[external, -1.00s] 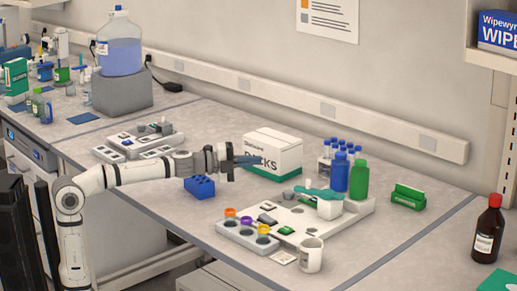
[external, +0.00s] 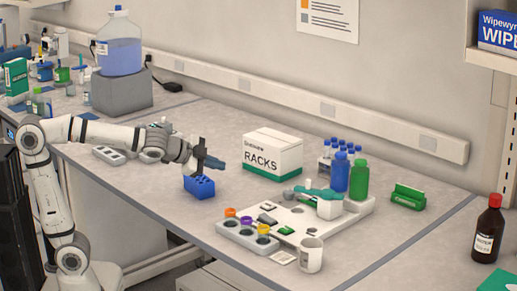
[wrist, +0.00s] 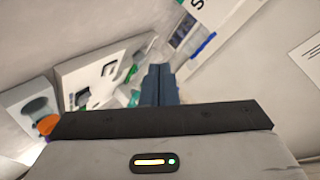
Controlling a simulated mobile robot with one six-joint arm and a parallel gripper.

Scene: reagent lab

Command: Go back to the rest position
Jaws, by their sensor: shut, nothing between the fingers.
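My gripper (external: 212,163) is raised over the bench, above and a little behind the blue block with holes (external: 199,186) in the external view. Its dark blue fingers are shut and hold nothing. In the wrist view the fingers (wrist: 159,85) lie side by side, pointing away over the bench. My arm is bent up at the elbow at the left of the external view.
A white racks box (external: 272,155) stands right of my gripper. Further right are a white tray (external: 345,209), blue (external: 340,173) and green bottles (external: 359,180), and a white mug (external: 310,255). A brown bottle (external: 487,230) stands far right.

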